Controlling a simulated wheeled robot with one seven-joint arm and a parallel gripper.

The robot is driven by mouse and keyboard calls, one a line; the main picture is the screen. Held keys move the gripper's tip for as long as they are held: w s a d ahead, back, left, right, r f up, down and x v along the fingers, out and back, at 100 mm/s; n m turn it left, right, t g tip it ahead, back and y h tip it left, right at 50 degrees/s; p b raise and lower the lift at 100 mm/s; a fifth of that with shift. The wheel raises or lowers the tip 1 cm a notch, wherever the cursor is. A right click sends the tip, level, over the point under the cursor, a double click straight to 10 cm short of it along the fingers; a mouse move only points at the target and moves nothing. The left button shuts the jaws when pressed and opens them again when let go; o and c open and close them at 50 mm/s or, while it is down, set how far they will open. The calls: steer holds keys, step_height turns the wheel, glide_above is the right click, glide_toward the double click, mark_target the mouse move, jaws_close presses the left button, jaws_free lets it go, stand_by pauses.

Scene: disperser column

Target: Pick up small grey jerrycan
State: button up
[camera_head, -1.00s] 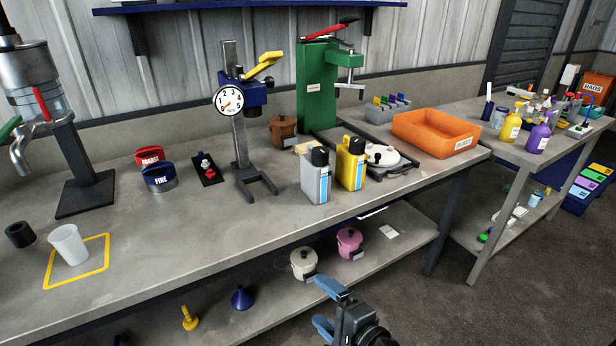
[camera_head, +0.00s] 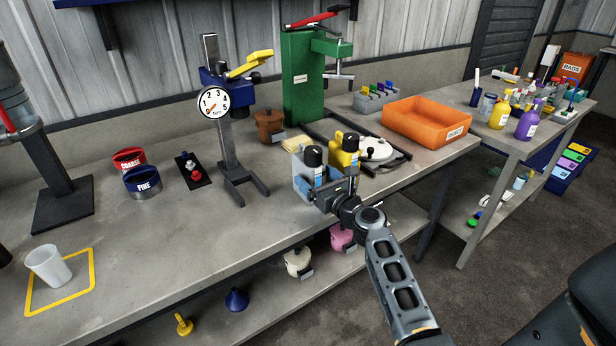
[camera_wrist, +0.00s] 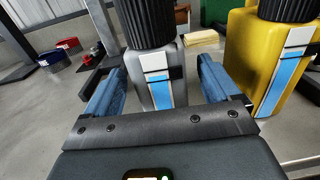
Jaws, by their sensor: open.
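The small grey jerrycan (camera_head: 303,178) stands upright near the front edge of the bench, with a black ribbed cap and a blue-and-white label. In the wrist view the grey jerrycan (camera_wrist: 155,85) sits between my two blue fingers. My gripper (camera_head: 318,190) is open around it, one finger on each side, and partly hides it in the head view.
A green press (camera_head: 300,85) and a dial stand (camera_head: 232,150) stand behind and to the left. A white-lidded pot (camera_head: 376,150) and an orange tray (camera_head: 425,122) are to the right. The bench front left of the jerrycan is clear.

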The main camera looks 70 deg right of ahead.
steer(key=x, duration=0.4)
steer(key=shift+w+d, duration=0.15)
steer(key=shift+w, duration=0.05)
steer(key=shift+r, duration=0.15)
jaws_close()
stand_by(0.5)
